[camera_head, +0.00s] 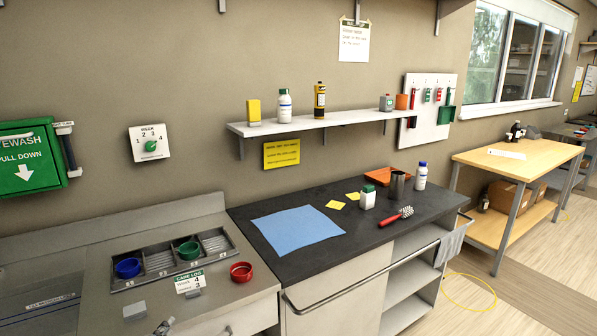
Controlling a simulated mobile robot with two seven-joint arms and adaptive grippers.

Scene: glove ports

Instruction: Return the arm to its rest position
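A small grey mechanical tip, seemingly my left gripper (163,326), just shows at the bottom edge, left of the middle. It is low, in front of the grey counter (95,262), near a small grey block (134,310). Too little of it shows to tell whether it is open or shut, and no held object is visible. The rest of that arm is out of the picture. My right gripper is not in view.
A tray (160,263) holds a blue bowl (128,268) and a green bowl (189,250); a red bowl (241,272) sits beside it. The black worktop (270,262) carries a blue mat (297,230), a red-handled brush (397,216) and bottles. A shelf (320,121) hangs above.

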